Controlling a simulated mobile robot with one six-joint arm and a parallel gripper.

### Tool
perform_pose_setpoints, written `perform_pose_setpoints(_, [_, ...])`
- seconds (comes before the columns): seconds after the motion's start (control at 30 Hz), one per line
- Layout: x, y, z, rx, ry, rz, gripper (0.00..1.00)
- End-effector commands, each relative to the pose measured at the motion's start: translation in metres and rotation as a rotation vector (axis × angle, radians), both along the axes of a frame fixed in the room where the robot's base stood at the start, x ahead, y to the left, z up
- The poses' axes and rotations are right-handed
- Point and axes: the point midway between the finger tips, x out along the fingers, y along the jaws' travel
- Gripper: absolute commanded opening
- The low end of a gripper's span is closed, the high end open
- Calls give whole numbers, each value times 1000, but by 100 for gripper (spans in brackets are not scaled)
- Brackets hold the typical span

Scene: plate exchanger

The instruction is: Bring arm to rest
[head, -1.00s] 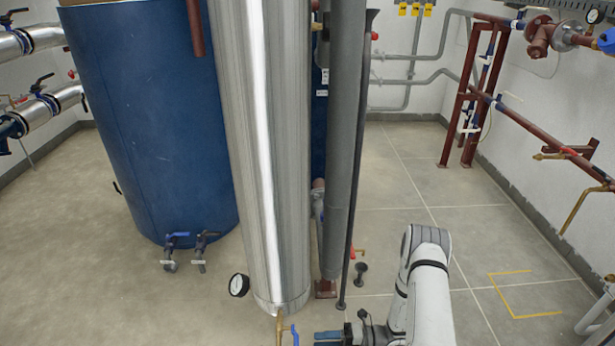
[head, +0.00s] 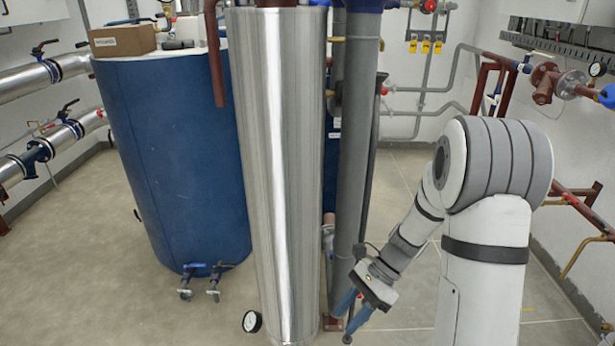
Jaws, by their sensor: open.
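My arm, white and grey, rises on the right side of the head view and bends over at a large grey joint. From there it slopes down to the left. My gripper (head: 352,311) hangs at its end with blue fingers pointing down. The fingers are apart and nothing shows between them. The gripper is in front of the base of the grey vertical pipe (head: 352,170), to the right of the shiny metal column (head: 280,180). I cannot tell whether it touches anything.
A blue tank (head: 180,170) stands left of the column, with a cardboard box (head: 122,40) on top. A pressure gauge (head: 251,321) is low by the column. Red pipes (head: 580,215) run along the right wall behind my arm. The floor (head: 70,270) at left is clear.

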Motion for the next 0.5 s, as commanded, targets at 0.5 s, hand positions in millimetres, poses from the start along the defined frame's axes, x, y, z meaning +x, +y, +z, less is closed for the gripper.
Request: perform_pose_setpoints(0.5, [-68, -35, 202, -239, -701, 746, 41])
